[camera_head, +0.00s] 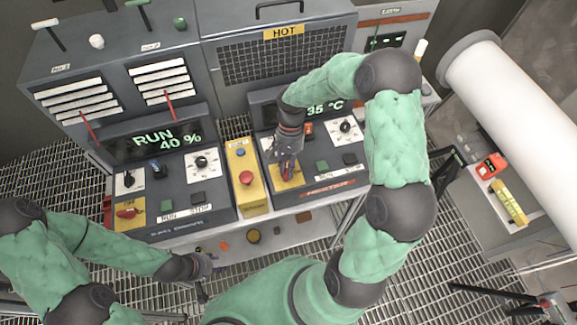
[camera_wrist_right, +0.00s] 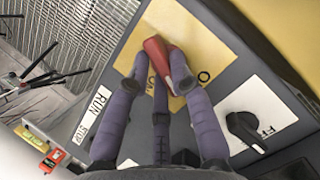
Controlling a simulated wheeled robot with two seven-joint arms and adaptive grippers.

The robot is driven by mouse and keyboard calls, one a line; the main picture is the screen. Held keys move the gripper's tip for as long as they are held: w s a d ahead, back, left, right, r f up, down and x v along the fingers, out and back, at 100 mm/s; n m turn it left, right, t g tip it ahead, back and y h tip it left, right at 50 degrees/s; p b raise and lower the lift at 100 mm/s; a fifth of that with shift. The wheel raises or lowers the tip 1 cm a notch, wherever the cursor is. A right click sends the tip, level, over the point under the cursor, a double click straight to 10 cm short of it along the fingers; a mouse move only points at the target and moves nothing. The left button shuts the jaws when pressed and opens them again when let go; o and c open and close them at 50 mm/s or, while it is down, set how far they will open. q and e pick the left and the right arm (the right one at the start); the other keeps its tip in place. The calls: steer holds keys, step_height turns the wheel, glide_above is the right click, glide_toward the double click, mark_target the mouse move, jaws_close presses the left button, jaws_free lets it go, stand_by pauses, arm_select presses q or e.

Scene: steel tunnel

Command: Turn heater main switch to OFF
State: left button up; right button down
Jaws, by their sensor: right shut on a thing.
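The heater panel, labelled HEATER (camera_head: 325,187), is on the right of the console, with a display reading 35 °C (camera_head: 325,109). Its main switch is a red handle on a yellow plate (camera_head: 294,181), low on the panel's left. In the right wrist view the red handle (camera_wrist_right: 157,52) stands on the yellow plate (camera_wrist_right: 185,28), marked ON and O. My right gripper (camera_head: 287,165) is shut on this red handle, its fingers around it; they partly hide the handle and markings. My left gripper (camera_head: 203,266) is low at the left, away from the panel; its fingers are too small to read.
The left panel reads RUN 40 % (camera_head: 160,138) and has its own red switch (camera_head: 127,212). A yellow box (camera_head: 248,180) with a red button stands between the panels. A large white pipe (camera_head: 520,110) and a side table with a red meter (camera_head: 491,166) are at right.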

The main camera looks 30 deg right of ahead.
steer(key=shift+w+a+n+h, duration=0.1)
steer(key=shift+n+h, duration=0.35)
steer(key=shift+n, duration=0.65)
steer(key=shift+w+n+h, duration=0.1)
steer(key=shift+n+h, duration=0.35)
steer(key=shift+n, duration=0.65)
steer(key=c, duration=1.1)
jaws_free()
steer(key=v, duration=1.2)
steer(key=shift+w, duration=0.25)
steer(key=shift+f+g, duration=0.15)
steer(key=shift+g, duration=0.15)
